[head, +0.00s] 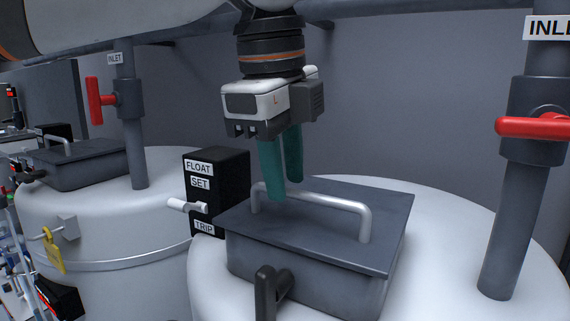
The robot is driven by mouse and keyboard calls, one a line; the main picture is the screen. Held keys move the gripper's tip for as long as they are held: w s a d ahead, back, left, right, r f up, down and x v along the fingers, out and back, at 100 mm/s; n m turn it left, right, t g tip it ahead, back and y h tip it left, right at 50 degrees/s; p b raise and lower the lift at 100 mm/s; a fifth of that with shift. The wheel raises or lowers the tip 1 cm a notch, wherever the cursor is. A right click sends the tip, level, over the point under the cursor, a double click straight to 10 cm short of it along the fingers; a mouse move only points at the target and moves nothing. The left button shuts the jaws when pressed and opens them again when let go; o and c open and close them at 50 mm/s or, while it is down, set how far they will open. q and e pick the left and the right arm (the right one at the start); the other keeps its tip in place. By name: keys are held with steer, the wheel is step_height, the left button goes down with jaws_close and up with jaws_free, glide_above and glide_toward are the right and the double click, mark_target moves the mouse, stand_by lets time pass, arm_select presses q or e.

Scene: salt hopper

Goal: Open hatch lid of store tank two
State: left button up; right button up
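The near white tank (460,235) carries a dark grey hatch box. Its flat hatch lid (385,225) lies shut, with a pale bar handle (330,200) across the top. A black latch lever (266,290) sits on the front of the box. No tank number is readable. My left gripper (285,190) points down over the handle's left part, its two teal fingers apart and nothing seen held. The nearer fingertip overlaps the handle in the picture, and the farther tip ends near it. I cannot tell whether they touch or straddle the bar. My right gripper is not in view.
A black float box (225,175) labelled FLOAT, SET and TRIP, with a white lever, stands left of the hatch. A pipe with a red valve handle (535,127) rises at right. Another tank (100,220) with a similar hatch (80,165) and yellow tag (53,255) stands left.

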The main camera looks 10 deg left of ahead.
arm_select(q)
steer(key=shift+f, duration=0.25)
jaws_close()
steer(key=shift+w+r, duration=0.1)
steer(key=shift+r, duration=0.05)
steer(key=w+d+r, duration=0.1)
steer(key=w+r, duration=0.4)
steer(key=r, duration=0.3)
steer(key=shift+w+d+r, duration=0.15)
steer(key=shift+d+r, duration=0.15)
steer(key=shift+d, duration=0.1)
stand_by(0.5)
